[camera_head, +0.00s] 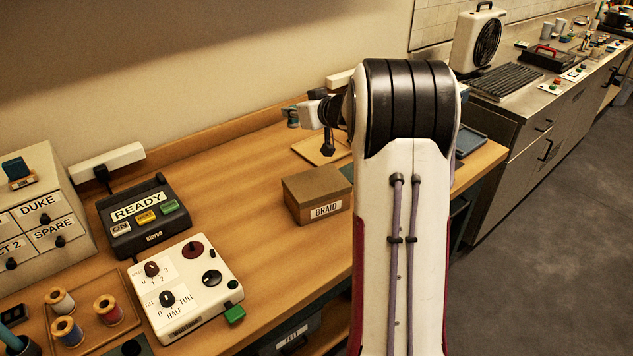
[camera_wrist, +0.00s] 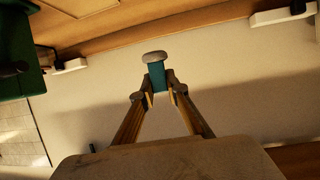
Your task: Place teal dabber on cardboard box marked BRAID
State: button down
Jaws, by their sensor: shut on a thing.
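The teal dabber (camera_wrist: 157,77) has a pale rounded end and sits between my gripper's fingertips (camera_wrist: 160,92) in the wrist view. My gripper is shut on it. In the head view my gripper (camera_head: 300,112) is at the back of the table, raised, with a bit of the teal dabber (camera_head: 292,118) showing at its left end. The cardboard box marked BRAID (camera_head: 316,190) stands closed on the table, nearer the front than my gripper and slightly right of it. The dabber is apart from the box.
A READY console (camera_head: 150,215) and a white dial panel (camera_head: 187,290) stand left of the box. Drawers marked DUKE and SPARE (camera_head: 40,220) and thread spools (camera_head: 66,330) are further left. A thin board (camera_head: 312,150) lies behind the box.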

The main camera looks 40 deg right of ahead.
jog(key=s+d+r, duration=0.1)
jog(key=s+d, duration=0.2)
jog(key=s, duration=0.5)
jog(key=n+y, duration=0.1)
send_over(317, 182)
jog(key=shift+f, duration=0.9)
jog(key=shift+s, duration=0.1)
jog(key=shift+f, duration=0.1)
jog(key=shift+f, duration=3.05)
jog(key=shift+f, duration=0.1)
jog(key=shift+f, duration=1.75)
jog(key=shift+f, duration=0.2)
